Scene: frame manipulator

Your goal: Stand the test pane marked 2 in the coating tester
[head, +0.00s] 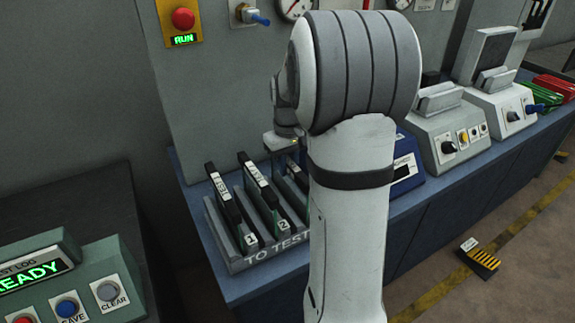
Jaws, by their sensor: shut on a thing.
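The test pane marked 2 (262,190) stands in the TO TEST rack (240,262), with a dark top edge and a white label. The pane marked 1 (222,195) stands to its left. A third dark pane (296,176) shows to its right, partly behind my arm, its number hidden. My gripper (282,144) is just above the far end of that third pane, apart from pane 2. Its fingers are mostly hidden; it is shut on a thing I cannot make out. I cannot tell which device is the coating tester.
A blue device (405,172) stands right of my arm, partly hidden. Two grey machines (447,135) with knobs and raised holders stand farther right on the blue bench (440,205). Red and green items (552,92) lie at far right. A READY console (60,275) is at lower left.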

